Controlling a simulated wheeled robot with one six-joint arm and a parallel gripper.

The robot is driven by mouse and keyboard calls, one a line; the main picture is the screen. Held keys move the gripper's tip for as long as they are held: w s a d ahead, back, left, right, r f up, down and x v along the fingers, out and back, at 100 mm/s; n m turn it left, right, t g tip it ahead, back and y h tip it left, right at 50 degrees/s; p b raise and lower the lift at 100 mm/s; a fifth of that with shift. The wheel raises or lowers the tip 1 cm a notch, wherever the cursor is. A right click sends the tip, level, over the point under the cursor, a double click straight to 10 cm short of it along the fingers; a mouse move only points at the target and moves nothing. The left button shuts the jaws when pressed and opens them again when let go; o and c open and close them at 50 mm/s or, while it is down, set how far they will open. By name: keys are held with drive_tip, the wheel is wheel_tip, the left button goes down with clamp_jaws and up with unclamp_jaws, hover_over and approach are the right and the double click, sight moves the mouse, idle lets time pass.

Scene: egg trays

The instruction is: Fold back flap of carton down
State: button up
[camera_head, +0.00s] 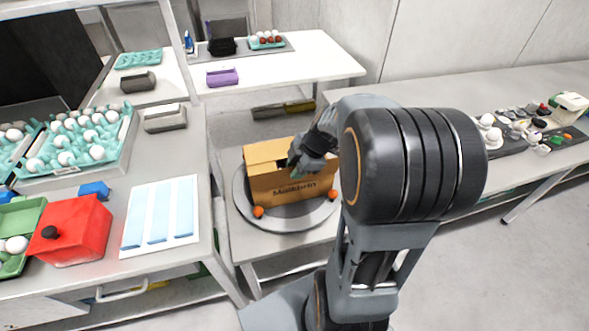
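A brown cardboard carton (270,191) stands on a round grey turntable (276,222) on a low table in the middle of the head view. Printed lettering shows on its front face. A lighter cardboard panel shows along the carton's top at the back left; I cannot tell whether the back flap is raised or folded. My gripper (303,157) is at the carton's top right, over or in its opening. Its fingers are small and dark, and I cannot tell whether they are open or touching cardboard. My arm hides the area right of the carton.
Two orange balls (258,211) (333,194) sit at the turntable's edge near the carton's front corners. A red box (70,232) and a tray of white eggs (75,142) are on the left table. A long table (440,96) stands right.

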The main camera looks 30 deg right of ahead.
drive_tip(key=shift+w+a+f, duration=0.15)
drive_tip(key=shift+a+f, duration=0.05)
drive_tip(key=shift+f, duration=0.3)
drive_tip(key=shift+c, duration=0.2)
clamp_jaws()
